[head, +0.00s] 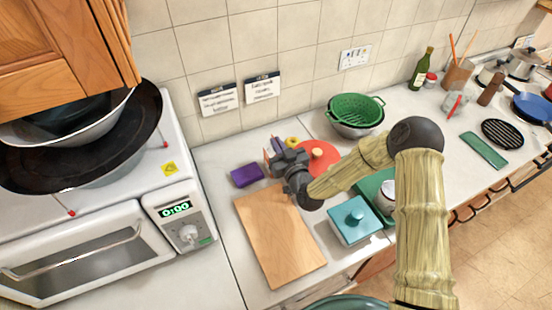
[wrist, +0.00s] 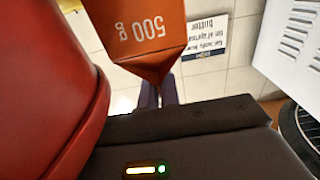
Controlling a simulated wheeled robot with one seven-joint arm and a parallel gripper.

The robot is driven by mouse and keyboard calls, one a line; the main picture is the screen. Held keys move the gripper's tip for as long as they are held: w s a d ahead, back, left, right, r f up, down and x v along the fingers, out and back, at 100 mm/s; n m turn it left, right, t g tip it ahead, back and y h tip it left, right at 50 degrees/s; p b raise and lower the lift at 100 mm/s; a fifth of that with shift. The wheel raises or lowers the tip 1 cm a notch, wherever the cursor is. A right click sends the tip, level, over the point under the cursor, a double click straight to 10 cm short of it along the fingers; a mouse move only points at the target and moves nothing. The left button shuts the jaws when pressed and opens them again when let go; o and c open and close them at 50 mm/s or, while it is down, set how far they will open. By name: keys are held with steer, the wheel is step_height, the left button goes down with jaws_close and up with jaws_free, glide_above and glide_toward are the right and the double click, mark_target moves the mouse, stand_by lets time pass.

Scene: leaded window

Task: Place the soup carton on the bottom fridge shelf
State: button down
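An orange carton marked "500 g" (wrist: 140,30) fills the top middle of the wrist view, its lettering upside down. I take it for the soup carton. It narrows to a point right at two purplish fingers of my gripper (wrist: 158,96), which are partly hidden behind it. I cannot tell whether they grip it. In the head view my gripper (head: 274,155) is low over the counter behind the wooden board, with a bit of orange (head: 267,157) at its fingers. No fridge or shelf shows clearly.
A wooden board (head: 279,240), purple block (head: 247,175), red round lid (head: 325,154) and teal-lidded box (head: 354,220) surround the gripper. A green colander (head: 356,109) stands behind. A white oven (head: 85,250) with a black pan is at left.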

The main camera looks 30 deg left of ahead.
steer(key=shift+s+d+f, duration=0.15)
steer(key=shift+f, duration=0.45)
stand_by(0.7)
steer(key=shift+r, duration=0.6)
step_height(320, 180, up, 18)
steer(key=b, duration=0.4)
steer(key=shift+w+a, duration=0.2)
stand_by(0.6)
